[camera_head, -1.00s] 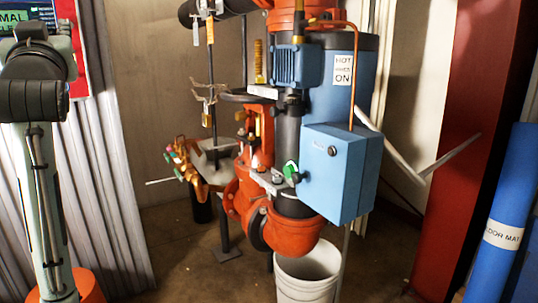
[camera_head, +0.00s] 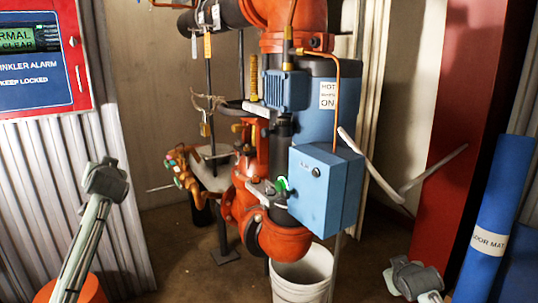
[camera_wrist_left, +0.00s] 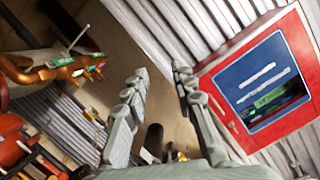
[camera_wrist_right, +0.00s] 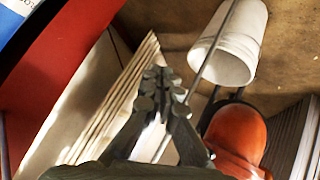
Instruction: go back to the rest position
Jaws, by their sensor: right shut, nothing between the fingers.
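In the left wrist view my left gripper (camera_wrist_left: 159,72) is open, with a wide gap and nothing between its fingers. It points up past the red alarm panel (camera_wrist_left: 268,84) on the right and brass fittings (camera_wrist_left: 60,70) on the left. In the right wrist view my right gripper (camera_wrist_right: 161,74) is shut and empty, with its fingertips together. The white bucket (camera_wrist_right: 236,45) and an orange pipe part (camera_wrist_right: 237,135) lie beyond it. In the head view only parts of my arms show, at the lower left and lower right.
The orange and black riser pipework (camera_head: 283,240) with a blue control box (camera_head: 325,190) stands mid-view. The white bucket (camera_head: 302,275) sits below it. A red column (camera_head: 455,110) and a rolled blue mat (camera_head: 495,220) are at right. The alarm panel (camera_head: 42,62) hangs upper left.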

